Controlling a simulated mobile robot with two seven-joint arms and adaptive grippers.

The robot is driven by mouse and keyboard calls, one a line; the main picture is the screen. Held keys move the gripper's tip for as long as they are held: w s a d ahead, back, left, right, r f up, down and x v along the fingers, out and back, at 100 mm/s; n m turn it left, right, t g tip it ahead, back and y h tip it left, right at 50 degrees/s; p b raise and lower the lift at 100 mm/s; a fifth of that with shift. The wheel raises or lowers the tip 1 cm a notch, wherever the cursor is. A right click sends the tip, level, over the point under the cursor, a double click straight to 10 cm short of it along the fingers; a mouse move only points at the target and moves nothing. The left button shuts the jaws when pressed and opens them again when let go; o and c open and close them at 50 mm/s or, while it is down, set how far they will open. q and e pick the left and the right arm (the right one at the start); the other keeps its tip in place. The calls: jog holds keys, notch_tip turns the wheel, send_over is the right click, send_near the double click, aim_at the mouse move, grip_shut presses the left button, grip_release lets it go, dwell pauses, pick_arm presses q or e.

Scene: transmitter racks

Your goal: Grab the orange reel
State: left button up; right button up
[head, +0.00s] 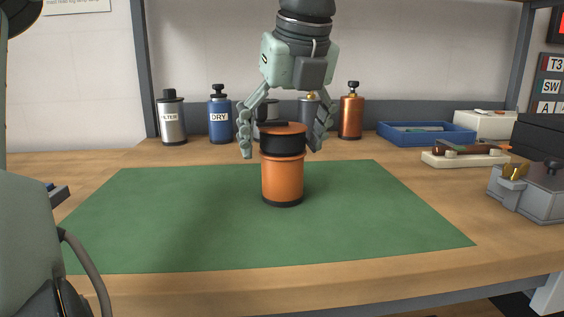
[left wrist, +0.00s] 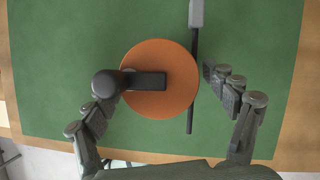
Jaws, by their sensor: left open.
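The orange reel (head: 283,182), with a black band near its top and a black base, stands upright on the green mat (head: 160,215). In the left wrist view its round orange top (left wrist: 155,105) carries a dark crank arm with a rounded knob. My left gripper (head: 281,150) is above it, pointing down and open, with its fingers on either side of the upper part. In the left wrist view the open fingers (left wrist: 157,85) flank the reel; whether the left finger touches the knob is unclear. My right gripper is not in view.
Behind the mat stand a silver filter canister (head: 172,120), a blue DRY canister (head: 220,120) and a copper canister (head: 351,117). A blue tray (head: 427,138) and a grey metal box (head: 530,195) are on the right. The mat around the reel is clear.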

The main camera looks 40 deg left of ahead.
aim_at(280, 162)
pick_arm(q)
jog(key=x, duration=0.4)
jog(key=shift+w+f, duration=0.1)
jog(key=shift+f, duration=0.15)
jog(key=shift+c, duration=0.4)
jog(key=c, duration=1.4)
jog(key=shift+c, duration=0.6)
jog(key=shift+r, duration=0.15)
